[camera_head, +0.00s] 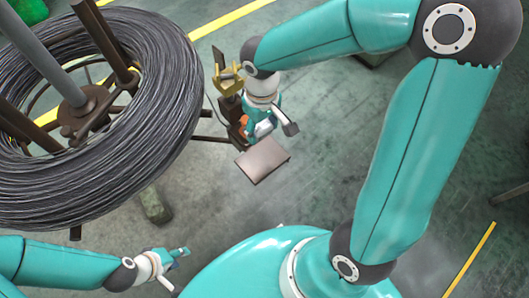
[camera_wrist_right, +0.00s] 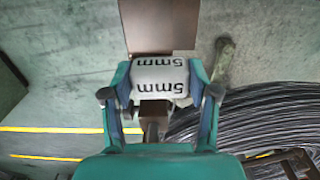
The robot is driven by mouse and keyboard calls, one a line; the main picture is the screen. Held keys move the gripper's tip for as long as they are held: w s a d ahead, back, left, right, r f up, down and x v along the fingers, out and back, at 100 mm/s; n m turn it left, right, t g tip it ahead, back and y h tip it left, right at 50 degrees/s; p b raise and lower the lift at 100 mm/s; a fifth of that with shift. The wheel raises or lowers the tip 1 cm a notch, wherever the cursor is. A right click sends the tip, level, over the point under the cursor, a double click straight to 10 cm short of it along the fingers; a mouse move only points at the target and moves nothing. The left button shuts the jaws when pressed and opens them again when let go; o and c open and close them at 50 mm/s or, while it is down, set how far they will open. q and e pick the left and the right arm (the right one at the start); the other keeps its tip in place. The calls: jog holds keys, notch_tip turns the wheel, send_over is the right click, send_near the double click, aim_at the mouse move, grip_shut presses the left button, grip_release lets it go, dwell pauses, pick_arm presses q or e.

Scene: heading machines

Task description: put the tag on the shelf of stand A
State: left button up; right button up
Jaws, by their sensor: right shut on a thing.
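The tag (camera_wrist_right: 160,80) is a white block with black "5mm" print, upside down in the right wrist view. My right gripper (camera_wrist_right: 160,92) is shut on it, with one finger on each side. In the head view my right gripper (camera_head: 266,128) is just above a flat brown-grey plate (camera_head: 263,160) that looks like a shelf. The plate also shows beyond the tag in the wrist view (camera_wrist_right: 158,25). I cannot read a stand letter. My left gripper (camera_head: 178,265) is low at the left, away from the plate; its opening is too small to judge.
A big coil of dark wire (camera_head: 165,110) on a stand with brown posts fills the upper left. A yellow-topped fixture (camera_head: 228,80) stands behind the plate, close to my right gripper. Open green-grey floor (camera_head: 325,125) lies right of the plate.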

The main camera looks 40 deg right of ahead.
jog(key=b, duration=0.2)
send_over(263, 158)
notch_tip(263, 158, down, 9)
jog(key=shift+r, duration=0.15)
jog(key=shift+f+b, duration=0.35)
jog(key=shift+f, duration=1.65)
jog(key=shift+f, duration=0.1)
jog(key=o, duration=1.1)
jog(key=shift+o, duration=0.2)
jog(key=shift+w+r, duration=0.1)
jog(key=shift+r, duration=0.3)
notch_tip(263, 158, up, 12)
jog(key=p, duration=0.3)
jog(key=shift+f, duration=0.25)
